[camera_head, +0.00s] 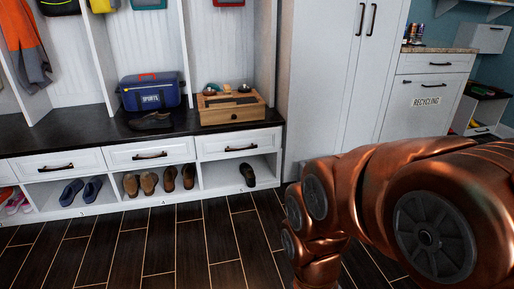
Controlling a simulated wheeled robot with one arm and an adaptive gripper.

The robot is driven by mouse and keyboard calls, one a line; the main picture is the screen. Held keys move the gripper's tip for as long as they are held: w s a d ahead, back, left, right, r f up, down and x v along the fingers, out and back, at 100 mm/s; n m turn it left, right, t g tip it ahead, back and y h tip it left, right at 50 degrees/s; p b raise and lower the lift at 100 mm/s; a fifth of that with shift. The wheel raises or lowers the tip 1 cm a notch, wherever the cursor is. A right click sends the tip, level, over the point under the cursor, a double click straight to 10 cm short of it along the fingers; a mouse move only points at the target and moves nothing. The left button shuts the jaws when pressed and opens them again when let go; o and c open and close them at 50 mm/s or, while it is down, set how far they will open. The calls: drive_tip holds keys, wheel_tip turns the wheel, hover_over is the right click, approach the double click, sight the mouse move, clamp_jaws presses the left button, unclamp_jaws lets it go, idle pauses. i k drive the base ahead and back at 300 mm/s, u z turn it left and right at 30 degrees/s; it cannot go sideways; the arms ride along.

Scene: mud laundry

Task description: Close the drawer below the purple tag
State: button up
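I see no purple tag in the head view. A dark-topped white bench has a row of drawers under its top: a left drawer (75,161), a middle drawer (125,155) and a right drawer (215,148), each with a dark handle. I cannot tell for sure whether any of them stands slightly open. My copper arm fills the lower right, and my gripper is not in view.
Open cubbies with shoes (149,182) lie below the drawers. A blue sports bag (150,99) and a dark shoe (151,121) stand on the bench. A tall white cabinet (335,60) and a recycling cabinet (425,118) are to the right. Dark floor is clear in front.

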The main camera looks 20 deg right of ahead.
sight(233, 143)
drive_tip(key=z, duration=0.5)
drive_tip(key=i, duration=1.4)
drive_tip(key=u, duration=0.8)
drive_tip(key=i, duration=0.35)
drive_tip(key=u, duration=0.35)
